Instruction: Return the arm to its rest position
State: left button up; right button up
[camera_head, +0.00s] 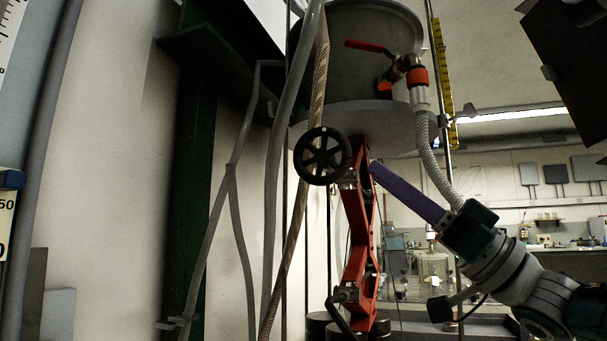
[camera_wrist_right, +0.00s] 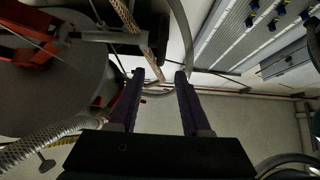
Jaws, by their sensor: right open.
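My right arm comes in from the lower right in the head view. Its gripper (camera_head: 373,169) has purple fingers that point up and left, close to the red jack (camera_head: 360,235) and right of the black handwheel (camera_head: 323,156). In the head view the two fingers overlap, and I cannot tell whether they touch the jack. In the right wrist view the gripper (camera_wrist_right: 159,78) is open, with its two purple fingers apart and nothing held between them. My left gripper is not in view.
A round tank (camera_head: 355,50) with a red-handled valve (camera_head: 370,46) stands above the jack. A ribbed hose (camera_head: 431,160) hangs from the valve close to my right arm. Grey hoses (camera_head: 275,170) and a rope (camera_head: 302,190) hang left of the jack. A dark green column (camera_head: 190,190) stands farther left.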

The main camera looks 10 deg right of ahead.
jog(key=shift+s+d+f, duration=0.1)
jog(key=shift+d+f, duration=0.05)
dwell(0.4)
jog(key=w+a+f+m+t+h+p, duration=0.3)
jog(key=a+f+m+t+h+p, duration=0.2)
jog(key=m+h+p, duration=0.45)
jog(key=s+a+f+g+h+p, duration=0.1)
jog(key=s+f+g+h+p, duration=0.3)
jog(key=f+h, duration=0.35)
jog(key=s+d+f+g+h+p, duration=0.15)
jog(key=s+g+p, duration=0.4)
jog(key=s, duration=0.95)
jog(key=s+d+g+h+p, duration=0.25)
jog(key=s+g+p, duration=0.35)
jog(key=s, duration=0.9)
notch_tip(320, 180, up, 37)
jog(key=w+p, duration=0.1)
jog(key=p, duration=3.5)
jog(key=shift+a+g+h, duration=0.3)
jog(key=shift+a+g, duration=0.05)
jog(key=shift+a, duration=0.05)
